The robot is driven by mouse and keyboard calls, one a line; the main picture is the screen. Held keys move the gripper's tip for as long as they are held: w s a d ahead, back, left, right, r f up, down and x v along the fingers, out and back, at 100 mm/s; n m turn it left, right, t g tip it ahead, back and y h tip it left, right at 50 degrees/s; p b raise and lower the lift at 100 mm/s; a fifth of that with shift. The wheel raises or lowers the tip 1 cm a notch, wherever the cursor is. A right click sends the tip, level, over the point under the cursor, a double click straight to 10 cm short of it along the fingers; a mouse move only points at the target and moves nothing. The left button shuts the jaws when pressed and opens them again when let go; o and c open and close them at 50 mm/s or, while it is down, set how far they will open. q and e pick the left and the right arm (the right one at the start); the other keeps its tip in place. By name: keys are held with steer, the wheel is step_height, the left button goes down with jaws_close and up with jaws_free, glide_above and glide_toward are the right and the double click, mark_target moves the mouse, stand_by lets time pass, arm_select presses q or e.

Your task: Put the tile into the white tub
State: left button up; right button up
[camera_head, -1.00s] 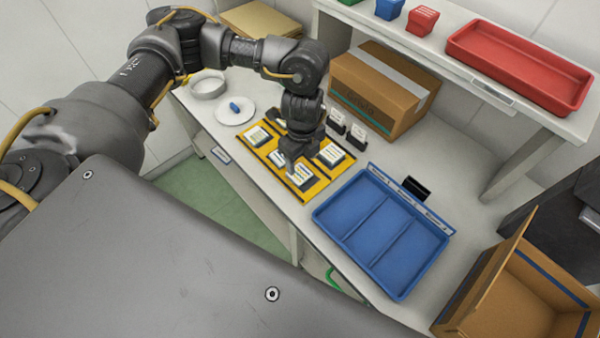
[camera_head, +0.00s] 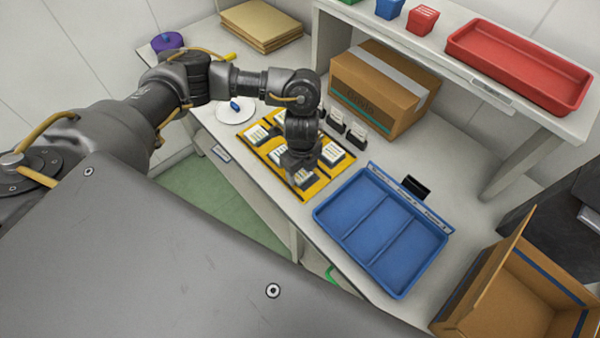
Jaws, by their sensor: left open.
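Several dark blocks with pale, marked tops sit on a yellow-and-black mat (camera_head: 316,190); I cannot tell which is the tile. One of them, the front block (camera_head: 305,179), is partly hidden by my left gripper (camera_head: 297,172). My left gripper points down at this block, open; I cannot tell whether it touches it. The white tub is hidden behind my left arm, near the white plate (camera_head: 246,116) with a small blue piece (camera_head: 235,105). My right gripper is not in view.
A blue divided tray (camera_head: 379,232) stands right of the mat. Two small dark holders with white cards (camera_head: 345,128) stand behind it, before a cardboard box (camera_head: 378,92). A raised shelf holds a red tray (camera_head: 519,68). An open carton (camera_head: 530,280) is at the lower right.

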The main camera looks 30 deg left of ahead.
arm_select(q)
steer(key=c, duration=0.8)
steer(key=shift+o, duration=0.2)
steer(key=shift+r, duration=0.15)
steer(key=shift+w+r, duration=0.1)
steer(key=shift+r, duration=0.1)
step_height(320, 180, up, 2)
steer(key=shift+r, duration=0.1)
steer(key=s+d+r+b, duration=0.2)
steer(key=s+d+r, duration=0.6)
steer(key=s+r, duration=0.3)
step_height(320, 180, up, 2)
steer(key=n+b, duration=0.2)
steer(key=n, duration=0.9)
glide_above(298, 175)
steer(key=shift+r, duration=0.1)
